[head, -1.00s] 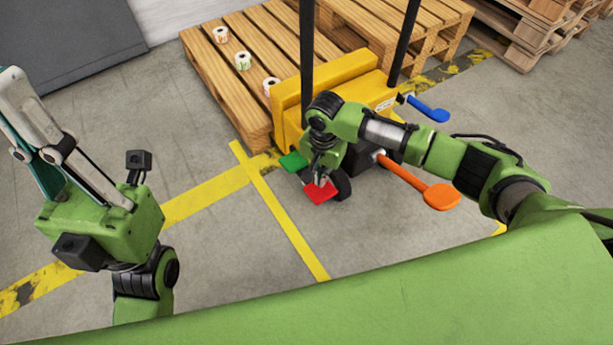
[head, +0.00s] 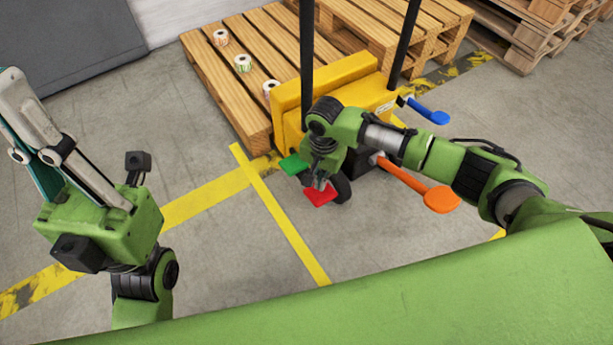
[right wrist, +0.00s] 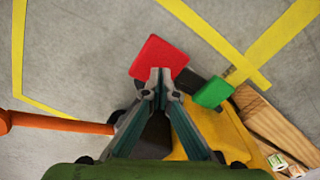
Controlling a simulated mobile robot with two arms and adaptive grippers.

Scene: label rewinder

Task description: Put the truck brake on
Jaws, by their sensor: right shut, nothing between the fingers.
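The yellow truck (head: 345,88) stands at the pallet, its lower part partly hidden by my right arm. A red pedal (head: 320,197) and a green pedal (head: 293,164) stick out low on its near side. The right wrist view shows the red pedal (right wrist: 158,58) and the green pedal (right wrist: 213,92) too. My right gripper (head: 320,185) points down at the red pedal, its closed fingertips (right wrist: 160,75) over the pedal's near edge. I cannot tell for sure whether they touch. It holds nothing. My left gripper (head: 30,125) points up at the left, far from the truck; its opening is unclear.
An orange lever (head: 440,199) and a blue lever (head: 434,115) stick out at the truck's right. A wooden pallet (head: 225,75) with several label rolls (head: 243,63) lies behind. Open grey floor with yellow lines (head: 285,220) lies in front and left.

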